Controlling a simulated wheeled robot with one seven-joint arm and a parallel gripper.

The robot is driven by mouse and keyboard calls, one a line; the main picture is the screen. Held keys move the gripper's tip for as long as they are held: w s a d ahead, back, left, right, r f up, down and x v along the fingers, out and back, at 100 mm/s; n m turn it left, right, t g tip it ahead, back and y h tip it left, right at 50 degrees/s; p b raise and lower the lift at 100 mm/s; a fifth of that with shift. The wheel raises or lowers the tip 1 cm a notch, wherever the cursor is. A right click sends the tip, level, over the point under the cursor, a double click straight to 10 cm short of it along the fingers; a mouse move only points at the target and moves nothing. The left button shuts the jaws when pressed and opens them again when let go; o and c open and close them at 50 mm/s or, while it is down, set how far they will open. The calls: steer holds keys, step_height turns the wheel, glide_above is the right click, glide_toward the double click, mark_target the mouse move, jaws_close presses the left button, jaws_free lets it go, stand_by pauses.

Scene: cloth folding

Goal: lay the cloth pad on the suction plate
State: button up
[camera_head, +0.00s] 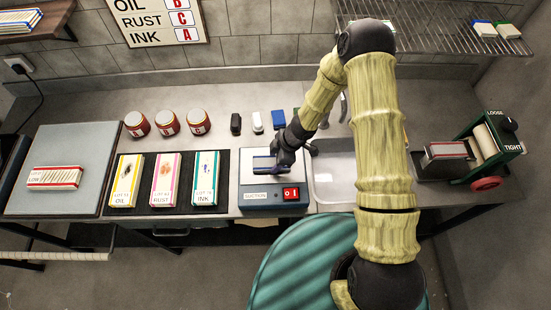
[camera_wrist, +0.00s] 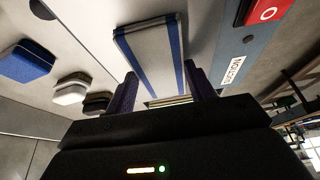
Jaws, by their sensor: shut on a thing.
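The cloth pad (camera_wrist: 150,55) is pale grey with a blue stripe along each long side in the wrist view. Its near end lies between my gripper's fingers (camera_wrist: 162,92), which are shut on it. In the head view the pad (camera_head: 263,164) shows a blue edge, over the back part of the suction plate (camera_head: 260,184). My gripper (camera_head: 279,158) comes down from the back right and hides part of the pad and plate. I cannot tell whether the pad touches the plate. The SUCTION label (camera_wrist: 240,67) lies right of the pad in the wrist view.
A red switch (camera_head: 291,193) is on the suction unit's front. Black (camera_head: 235,123), white (camera_head: 257,122) and blue (camera_head: 278,119) blocks stand behind it. Lot pads (camera_head: 205,178) on a dark mat lie left. A sink (camera_head: 335,180) is right, a roller device (camera_head: 487,147) farther right.

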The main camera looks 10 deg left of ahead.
steer(key=shift+f, duration=0.1)
steer(key=o, duration=1)
steer(key=shift+r, duration=0.25)
steer(key=p+v, duration=0.2)
steer(key=v, duration=0.9)
steer(key=shift+d+r, duration=0.3)
steer(key=shift+w, duration=0.15)
